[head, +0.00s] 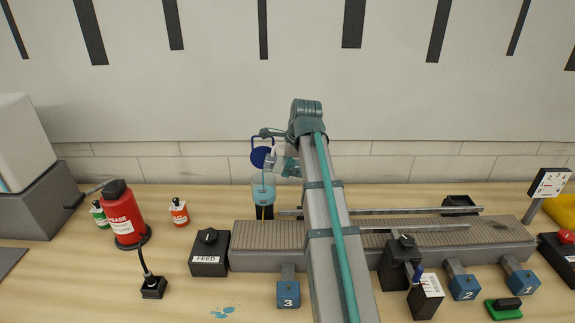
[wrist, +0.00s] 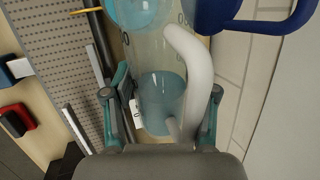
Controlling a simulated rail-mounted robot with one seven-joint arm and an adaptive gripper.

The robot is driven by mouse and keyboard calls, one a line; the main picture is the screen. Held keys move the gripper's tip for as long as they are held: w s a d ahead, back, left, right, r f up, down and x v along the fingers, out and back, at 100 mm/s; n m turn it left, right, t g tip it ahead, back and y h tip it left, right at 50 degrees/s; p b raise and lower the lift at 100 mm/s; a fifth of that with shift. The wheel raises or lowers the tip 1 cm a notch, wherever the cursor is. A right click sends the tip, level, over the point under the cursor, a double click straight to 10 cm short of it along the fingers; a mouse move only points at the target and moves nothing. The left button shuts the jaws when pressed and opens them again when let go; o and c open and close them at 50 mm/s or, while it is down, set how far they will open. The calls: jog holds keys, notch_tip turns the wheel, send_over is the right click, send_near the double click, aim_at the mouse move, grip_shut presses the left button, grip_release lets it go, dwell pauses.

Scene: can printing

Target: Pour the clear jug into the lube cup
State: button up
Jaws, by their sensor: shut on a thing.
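My gripper (head: 284,165) is shut on the clear jug (head: 276,158). In the wrist view the jug (wrist: 155,60) lies between my two fingers (wrist: 160,105), with a thick white handle on its right side and pale blue liquid near the gripper end. In the head view the jug is tilted, at the upper right of a clear cup (head: 264,194) with light blue contents, which seems to be the lube cup. The cup's rim area also shows in the wrist view (wrist: 130,10). I cannot tell whether liquid is flowing.
A dark blue vessel with a handle (head: 262,157) stands close behind the jug. The conveyor (head: 245,240) with metal rails runs across the bench. A FEED knob box (head: 209,253), a red grease canister (head: 122,215) and small bottles stand left. Blue numbered blocks (head: 288,294) stand in front.

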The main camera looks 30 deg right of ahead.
aim_at(282, 158)
jog(key=shift+w+a+r+n+g+h+p, duration=0.2)
jog(key=shift+a+r+g+h+p, duration=0.2)
jog(key=shift+r+h+p, duration=0.35)
jog(key=shift+w+a+r+n+g+h+p, duration=0.15)
jog(key=shift+a+r+g+h+p, duration=0.15)
jog(key=shift+r+g+h+p, duration=0.45)
dwell(1.5)
jog(key=shift+a+f+t, duration=0.1)
jog(key=shift+f+t, duration=0.15)
jog(key=shift+f, duration=0.05)
